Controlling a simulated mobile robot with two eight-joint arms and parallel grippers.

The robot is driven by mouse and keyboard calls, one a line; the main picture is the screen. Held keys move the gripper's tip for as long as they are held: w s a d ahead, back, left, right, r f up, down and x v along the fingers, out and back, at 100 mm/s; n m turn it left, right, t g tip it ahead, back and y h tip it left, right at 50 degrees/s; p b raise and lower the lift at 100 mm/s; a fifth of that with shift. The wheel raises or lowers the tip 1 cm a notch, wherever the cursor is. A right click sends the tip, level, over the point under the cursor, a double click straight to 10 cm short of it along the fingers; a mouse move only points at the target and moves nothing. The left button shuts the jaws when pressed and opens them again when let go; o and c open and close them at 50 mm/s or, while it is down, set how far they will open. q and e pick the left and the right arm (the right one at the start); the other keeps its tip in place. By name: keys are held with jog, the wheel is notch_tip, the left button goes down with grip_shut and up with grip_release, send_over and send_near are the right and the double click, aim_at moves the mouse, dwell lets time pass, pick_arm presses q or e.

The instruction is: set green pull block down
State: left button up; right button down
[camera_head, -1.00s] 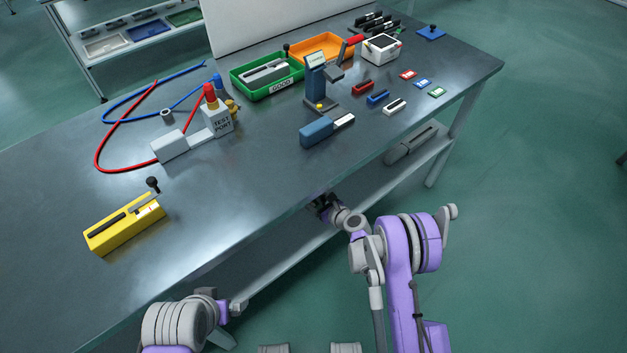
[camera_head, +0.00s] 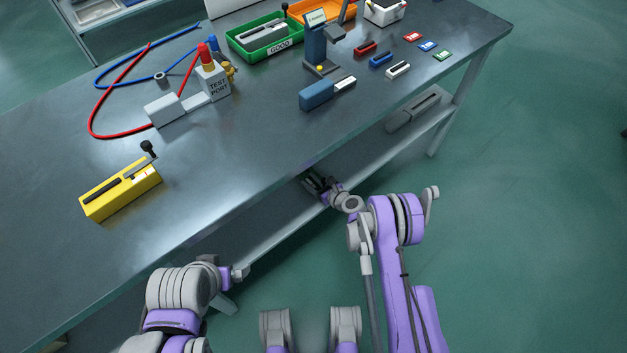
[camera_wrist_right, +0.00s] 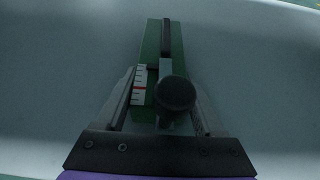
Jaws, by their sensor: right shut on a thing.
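The green pull block (camera_wrist_right: 151,48) is a long green body with a dark slot, a white scale with a red mark and a round black knob (camera_wrist_right: 175,94), seen in the right wrist view. My right gripper (camera_wrist_right: 162,112) is shut on it, one finger along each side. In the head view my right gripper (camera_head: 312,182) is at the table's front edge, over the lower shelf. The block is not clear there. Whether it touches the grey surface under it, I cannot tell.
A yellow block (camera_head: 122,189) with a black knob stands at the table's left. The test port (camera_head: 213,84), a blue block (camera_head: 318,94) and a green tray (camera_head: 263,46) stand further back. The lower shelf (camera_head: 268,237) holds a grey item (camera_head: 413,111) at right.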

jog(key=shift+f, duration=0.2)
grip_release()
jog(key=shift+s+d+r, duration=0.15)
jog(key=shift+r, duration=0.2)
jog(key=p+v, duration=0.1)
jog(key=v, duration=1)
jog(key=shift+s+d, duration=0.15)
jog(key=shift+s, duration=0.1)
